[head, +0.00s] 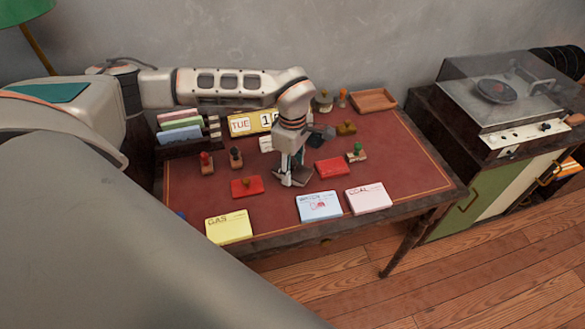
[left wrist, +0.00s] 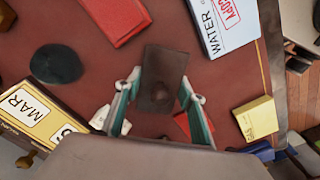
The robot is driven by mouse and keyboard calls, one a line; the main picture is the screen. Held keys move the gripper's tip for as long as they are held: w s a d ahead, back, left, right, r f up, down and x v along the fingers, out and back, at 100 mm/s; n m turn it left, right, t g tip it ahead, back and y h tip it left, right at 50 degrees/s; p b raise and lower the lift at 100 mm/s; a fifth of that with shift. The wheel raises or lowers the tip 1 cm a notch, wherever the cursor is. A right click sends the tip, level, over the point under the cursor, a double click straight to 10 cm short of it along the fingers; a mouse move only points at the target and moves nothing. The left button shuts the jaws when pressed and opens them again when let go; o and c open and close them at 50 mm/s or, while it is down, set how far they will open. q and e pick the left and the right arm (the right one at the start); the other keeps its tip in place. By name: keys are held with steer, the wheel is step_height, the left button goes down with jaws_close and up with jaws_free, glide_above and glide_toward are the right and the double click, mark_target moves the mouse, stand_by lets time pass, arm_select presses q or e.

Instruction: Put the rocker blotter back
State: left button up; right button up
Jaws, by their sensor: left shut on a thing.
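In the head view the left gripper (head: 290,178) is low over the middle of the red-topped desk (head: 407,154). The blotter (head: 302,175) shows there partly behind the fingers. Whether its underside touches the desk, I cannot tell. My right gripper is in neither view.
Another red pad (head: 246,187) lies left. GAS (head: 229,228), WATER (head: 319,206) and COAL (head: 368,197) papers line the front. A calendar (head: 252,123) and wooden tray (head: 373,101) stand behind.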

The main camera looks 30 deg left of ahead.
mark_target(292, 160)
arm_select(q)
steer(key=o, duration=1)
steer(key=shift+f, duration=0.15)
steer(key=shift+o, duration=0.2)
step_height(292, 160, up, 12)
steer(key=shift+r+p, duration=0.15)
steer(key=shift+p, duration=0.3)
